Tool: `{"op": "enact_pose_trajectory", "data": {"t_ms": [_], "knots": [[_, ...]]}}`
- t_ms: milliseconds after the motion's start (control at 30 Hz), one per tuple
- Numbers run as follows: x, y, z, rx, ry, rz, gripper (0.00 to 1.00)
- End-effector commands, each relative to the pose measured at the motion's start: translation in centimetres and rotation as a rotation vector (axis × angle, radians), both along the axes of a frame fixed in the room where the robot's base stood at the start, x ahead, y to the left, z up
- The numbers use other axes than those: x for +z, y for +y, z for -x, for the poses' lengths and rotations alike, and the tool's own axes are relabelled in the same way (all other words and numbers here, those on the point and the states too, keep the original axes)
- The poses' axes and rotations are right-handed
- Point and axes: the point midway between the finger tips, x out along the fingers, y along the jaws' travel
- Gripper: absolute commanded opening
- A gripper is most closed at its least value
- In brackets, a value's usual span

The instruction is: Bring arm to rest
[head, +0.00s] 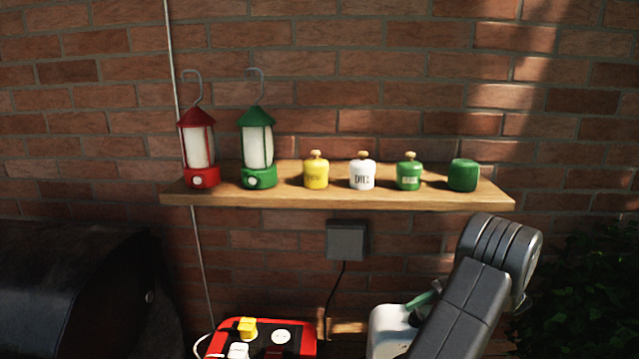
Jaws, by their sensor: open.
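My arm rises from the bottom right, a dark grey link with a rounded joint at its upper end, below the right end of the shelf. My gripper does not show, so whether it touches anything cannot be seen.
A wooden wall shelf (330,201) holds red (198,150) and green (257,150) lanterns and several small canisters. Below are a grey wall box (347,241), a red unit (305,335) with yellow and white pieces, and a pale object (388,328) partly behind my arm. A black rounded body (75,290) stands left.

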Motion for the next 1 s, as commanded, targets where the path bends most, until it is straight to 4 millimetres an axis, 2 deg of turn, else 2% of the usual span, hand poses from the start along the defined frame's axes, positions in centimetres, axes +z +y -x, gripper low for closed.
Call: {"op": "enact_pose_trajectory", "data": {"t_ms": [33,1000], "knots": [[-0.54,0.00,0.06,-0.010,-0.001,0.001,0.56],[-0.15,-0.04,0.28,-0.193,0.000,0.001,0.56]]}}
